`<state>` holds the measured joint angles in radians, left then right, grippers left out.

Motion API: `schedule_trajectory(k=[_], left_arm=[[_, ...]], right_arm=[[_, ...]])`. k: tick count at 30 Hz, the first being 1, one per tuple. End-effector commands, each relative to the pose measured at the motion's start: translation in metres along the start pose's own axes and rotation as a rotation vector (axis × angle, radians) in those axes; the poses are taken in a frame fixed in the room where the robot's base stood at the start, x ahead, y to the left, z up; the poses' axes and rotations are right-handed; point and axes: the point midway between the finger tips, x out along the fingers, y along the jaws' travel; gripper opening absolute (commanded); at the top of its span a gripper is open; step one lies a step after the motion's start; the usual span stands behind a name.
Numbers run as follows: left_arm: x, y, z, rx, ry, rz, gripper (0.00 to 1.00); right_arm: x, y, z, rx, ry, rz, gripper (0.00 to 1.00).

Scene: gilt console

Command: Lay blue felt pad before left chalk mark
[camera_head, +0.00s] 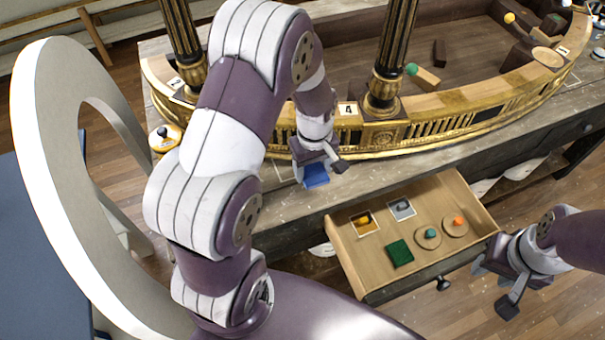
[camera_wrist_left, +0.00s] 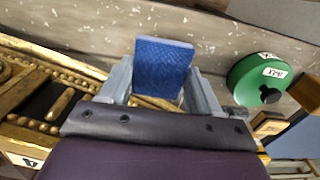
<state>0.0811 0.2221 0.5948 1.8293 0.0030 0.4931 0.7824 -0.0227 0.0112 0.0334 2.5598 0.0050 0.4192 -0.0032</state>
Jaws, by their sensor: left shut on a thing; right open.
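The blue felt pad (camera_head: 316,176) is held in my left gripper (camera_head: 318,168), over the worn grey ledge in front of the gilt console. In the left wrist view the pad (camera_wrist_left: 162,67) stands between the two fingers of this gripper (camera_wrist_left: 160,82). I cannot tell whether the pad touches the ledge. Faint white chalk lines (camera_head: 279,171) show on the ledge just left of the pad; my arm hides part of that area. My right gripper (camera_head: 492,286) is open and empty, to the right of the open drawer.
The gilt console front (camera_head: 425,128) with a "4" label rises behind the ledge. A green round object (camera_wrist_left: 262,80) sits right of the pad in the wrist view.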

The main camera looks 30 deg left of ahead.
Motion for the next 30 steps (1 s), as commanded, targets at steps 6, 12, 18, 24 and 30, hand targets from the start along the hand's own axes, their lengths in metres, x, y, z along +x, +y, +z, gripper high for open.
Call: schedule_trajectory(k=[6, 12, 18, 24, 30], left_arm=[[0.02, -0.02, -0.01, 0.001, -0.003, -0.003, 0.34], [0.052, -0.02, -0.01, 0.002, -0.002, -0.002, 0.34], [0.054, -0.02, -0.011, 0.002, 0.0, 0.0, 0.34], [0.058, -0.019, -0.011, 0.002, 0.0, 0.0, 0.69], [0.057, -0.019, -0.011, 0.002, 0.0, 0.0, 0.88]], right_arm=[[-0.006, 0.0, -0.001, 0.0, 0.0, 0.0, 0.43], [-0.011, 0.0, -0.001, 0.0, 0.0, 0.0, 0.43], [-0.01, 0.0, -0.001, 0.0, 0.0, 0.0, 0.43], [-0.007, 0.0, -0.001, 0.0, 0.0, 0.0, 0.43], [-0.008, 0.0, -0.001, 0.0, 0.0, 0.0, 0.43]])
